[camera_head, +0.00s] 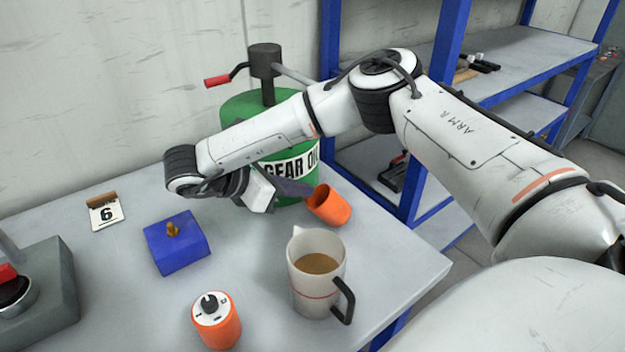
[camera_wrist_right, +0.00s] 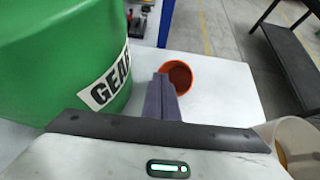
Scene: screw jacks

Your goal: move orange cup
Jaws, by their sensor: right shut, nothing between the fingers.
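My left gripper is not in view.
A green gear oil drum (camera_head: 240,108) with a pump stands behind my right gripper. A jug of brown liquid (camera_head: 308,287) stands in front of the cup. A blue block (camera_head: 176,245), an orange knobbed cylinder (camera_head: 217,326) and a calendar (camera_head: 104,213) are on the table. Blue shelving (camera_head: 530,60) stands behind right.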

